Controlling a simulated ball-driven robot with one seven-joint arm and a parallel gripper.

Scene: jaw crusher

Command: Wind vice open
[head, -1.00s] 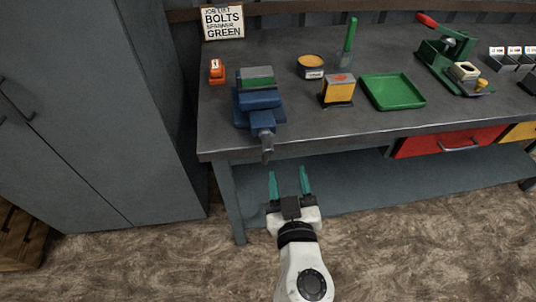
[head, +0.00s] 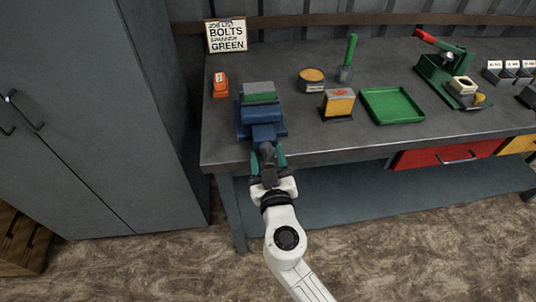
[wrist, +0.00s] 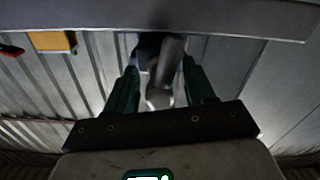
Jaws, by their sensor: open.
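The blue vice (head: 262,115) is mounted at the left front of the bench, with a green and grey block (head: 259,92) at its jaws. Its dark grey handle end (head: 266,155) sticks out past the bench's front edge. My gripper (head: 267,160) is at that handle, with a teal finger on either side of it. In the wrist view my gripper (wrist: 162,88) is open, and the grey handle (wrist: 163,75) lies between the two fingers with gaps beside it. Whether a finger touches it I cannot tell.
The bench front edge (head: 400,145) runs just beyond my gripper. An orange tag block (head: 220,85), a yellow box (head: 338,104), a round tin (head: 312,79) and a green tray (head: 392,105) stand on the bench. A grey cabinet (head: 90,120) is at left. Floor in front is clear.

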